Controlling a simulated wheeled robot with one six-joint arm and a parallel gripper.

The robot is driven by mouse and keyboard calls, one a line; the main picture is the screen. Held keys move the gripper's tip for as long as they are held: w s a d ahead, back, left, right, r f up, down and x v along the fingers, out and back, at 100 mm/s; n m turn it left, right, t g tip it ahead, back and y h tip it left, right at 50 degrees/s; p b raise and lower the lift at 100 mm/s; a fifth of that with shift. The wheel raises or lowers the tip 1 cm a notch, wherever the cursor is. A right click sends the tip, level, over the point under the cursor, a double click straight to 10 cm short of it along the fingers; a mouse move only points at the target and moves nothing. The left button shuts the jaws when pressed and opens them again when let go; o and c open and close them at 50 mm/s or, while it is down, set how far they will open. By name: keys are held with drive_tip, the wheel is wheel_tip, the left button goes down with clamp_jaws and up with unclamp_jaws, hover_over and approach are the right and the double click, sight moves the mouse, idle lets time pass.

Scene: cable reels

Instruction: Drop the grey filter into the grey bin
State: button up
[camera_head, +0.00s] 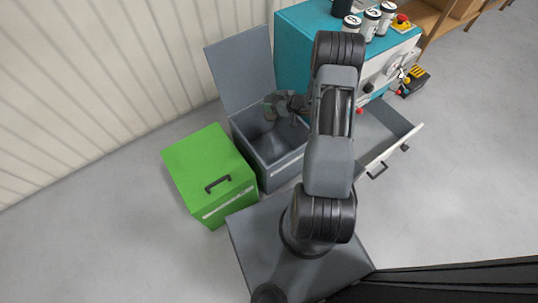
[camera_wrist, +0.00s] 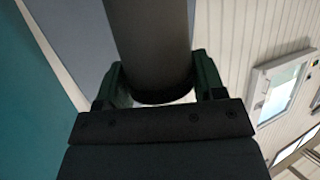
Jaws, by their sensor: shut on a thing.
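The grey bin (camera_head: 250,153) stands open on the floor left of the teal cabinet, its lid (camera_head: 240,68) raised against the wall side. My gripper (camera_head: 287,104) is over the bin's opening in the head view, partly hidden by my arm. In the wrist view my gripper (camera_wrist: 155,84) has a finger on each side of the grey filter (camera_wrist: 148,40), a dark grey cylinder, and is shut on it. The filter's far end runs out of the top of the wrist view. In the head view the filter is small and hard to separate from the gripper.
A closed green bin (camera_head: 205,165) with a black handle stands just left of the grey bin. The teal cabinet (camera_head: 293,50) holds white numbered canisters (camera_head: 371,24) on top. A grey drawer (camera_head: 396,150) stands open to the right of my arm. The floor at left is clear.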

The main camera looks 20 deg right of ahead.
drive_tip(key=shift+f+b, duration=1.65)
drive_tip(key=shift+f, duration=0.55)
drive_tip(key=o, duration=1.1)
drive_tip(key=p+v, duration=0.4)
drive_tip(key=v, duration=0.9)
drive_tip(key=shift+s+d+r+p, duration=0.15)
drive_tip(key=shift+s+r+p, duration=0.15)
drive_tip(key=shift+p, duration=0.05)
